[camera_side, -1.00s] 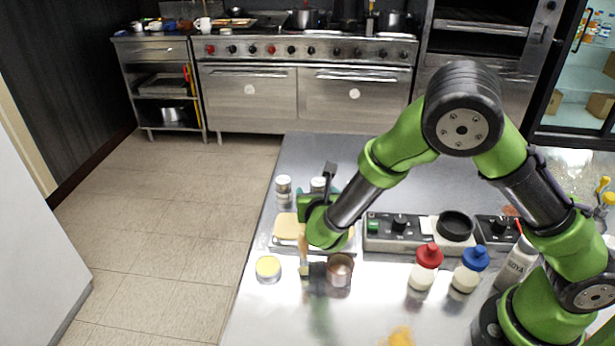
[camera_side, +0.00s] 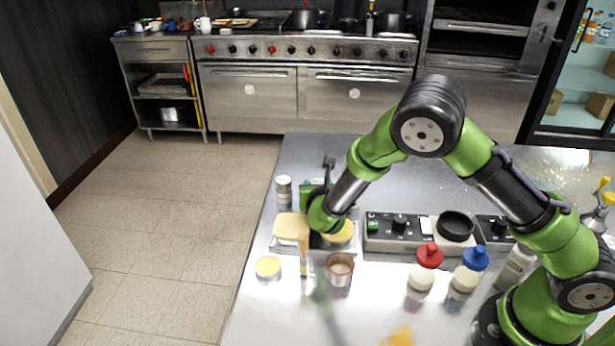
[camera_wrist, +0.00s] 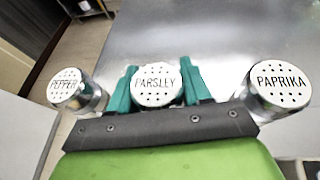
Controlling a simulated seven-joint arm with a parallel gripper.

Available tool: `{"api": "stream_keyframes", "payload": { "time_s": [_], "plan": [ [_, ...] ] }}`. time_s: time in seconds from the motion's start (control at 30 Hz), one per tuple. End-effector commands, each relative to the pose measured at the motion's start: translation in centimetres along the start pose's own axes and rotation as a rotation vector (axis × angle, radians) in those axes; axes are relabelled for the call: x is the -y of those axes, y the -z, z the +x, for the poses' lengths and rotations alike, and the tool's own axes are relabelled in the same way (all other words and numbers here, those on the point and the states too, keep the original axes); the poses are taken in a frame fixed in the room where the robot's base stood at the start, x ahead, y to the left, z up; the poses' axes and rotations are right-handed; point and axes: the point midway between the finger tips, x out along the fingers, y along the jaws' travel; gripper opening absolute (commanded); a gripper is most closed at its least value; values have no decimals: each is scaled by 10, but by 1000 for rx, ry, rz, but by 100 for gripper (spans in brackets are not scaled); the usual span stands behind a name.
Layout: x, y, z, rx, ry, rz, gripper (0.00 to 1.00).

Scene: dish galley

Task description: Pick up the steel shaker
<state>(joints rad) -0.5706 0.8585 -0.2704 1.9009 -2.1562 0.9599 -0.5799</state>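In the wrist view three steel shakers with pierced lids stand in a row: PEPPER (camera_wrist: 66,88) at left, PARSLEY (camera_wrist: 157,86) in the middle, PAPRIKA (camera_wrist: 279,84) at right. My gripper (camera_wrist: 158,78) has its two teal fingers on either side of the PARSLEY shaker. A narrow gap seems to show at the right finger; contact at the left is unclear. In the side view one shaker (camera_side: 283,189) shows left of my gripper (camera_side: 314,192); the others are hidden behind my gripper and arm.
Near my gripper are a tray (camera_side: 283,249) with yellow food, a yellow-topped tin (camera_side: 268,268), an upright brush (camera_side: 303,250) and a copper cup (camera_side: 339,270). A control box (camera_side: 390,234) and red-capped (camera_side: 427,268) and blue-capped (camera_side: 469,270) bottles stand right. The counter behind is clear.

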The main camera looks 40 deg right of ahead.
Motion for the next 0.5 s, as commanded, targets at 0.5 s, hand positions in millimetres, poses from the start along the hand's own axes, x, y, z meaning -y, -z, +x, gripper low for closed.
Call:
{"api": "stream_keyframes", "payload": {
  "time_s": [0.5],
  "plan": [
    [0,-6,-3,2,0,3,14]
  ]
}}
